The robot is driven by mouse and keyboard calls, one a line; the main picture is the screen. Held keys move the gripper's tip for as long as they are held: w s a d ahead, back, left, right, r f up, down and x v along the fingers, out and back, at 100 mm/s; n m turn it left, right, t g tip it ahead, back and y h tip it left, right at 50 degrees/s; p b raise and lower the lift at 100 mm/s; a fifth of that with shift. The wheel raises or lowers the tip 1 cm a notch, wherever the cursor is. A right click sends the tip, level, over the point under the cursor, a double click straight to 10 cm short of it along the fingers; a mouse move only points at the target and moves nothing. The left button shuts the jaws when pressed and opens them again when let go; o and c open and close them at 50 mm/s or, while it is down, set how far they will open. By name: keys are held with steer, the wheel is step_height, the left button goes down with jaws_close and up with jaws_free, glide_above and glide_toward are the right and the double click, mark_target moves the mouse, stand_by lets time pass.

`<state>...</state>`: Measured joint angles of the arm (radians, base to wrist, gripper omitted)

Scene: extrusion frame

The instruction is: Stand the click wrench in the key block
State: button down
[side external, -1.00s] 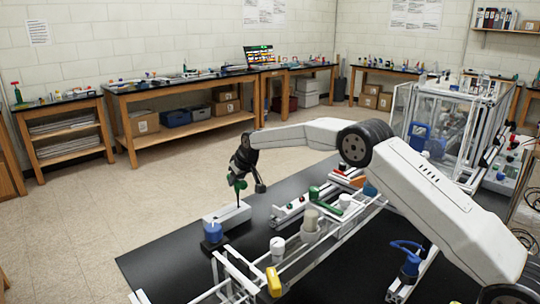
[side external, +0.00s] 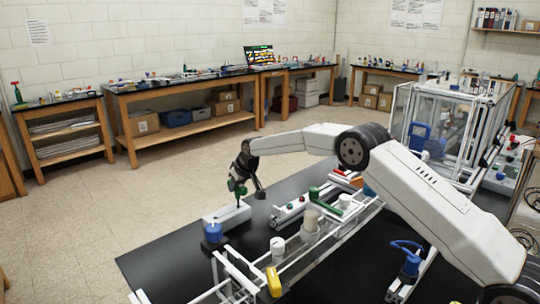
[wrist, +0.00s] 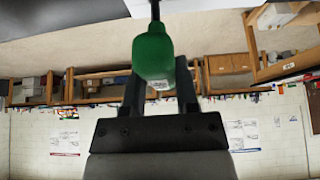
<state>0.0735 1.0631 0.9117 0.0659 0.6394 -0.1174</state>
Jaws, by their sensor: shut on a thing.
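The click wrench has a green handle (wrist: 153,58) and a thin dark shaft (wrist: 155,10). My gripper (side external: 238,187) is shut on the green handle, which lies between the two black fingers in the wrist view (wrist: 158,88). The wrench hangs roughly upright, shaft down. The shaft's lower end meets the block's top in the side view. I cannot tell how deep it sits in a hole. The block's pale edge also shows at the top of the wrist view (wrist: 185,7).
A blue container (side external: 213,232) stands close to the block's near end. The black table (side external: 160,260) is bare at the front left.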

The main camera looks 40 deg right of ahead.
steer(key=shift+f, duration=0.1)
stand_by(0.3)
steer(key=shift+c, duration=1.4)
jaws_free()
steer(key=shift+v, duration=3.75)
steer(key=shift+s, duration=0.1)
steer(key=shift+s, duration=0.1)
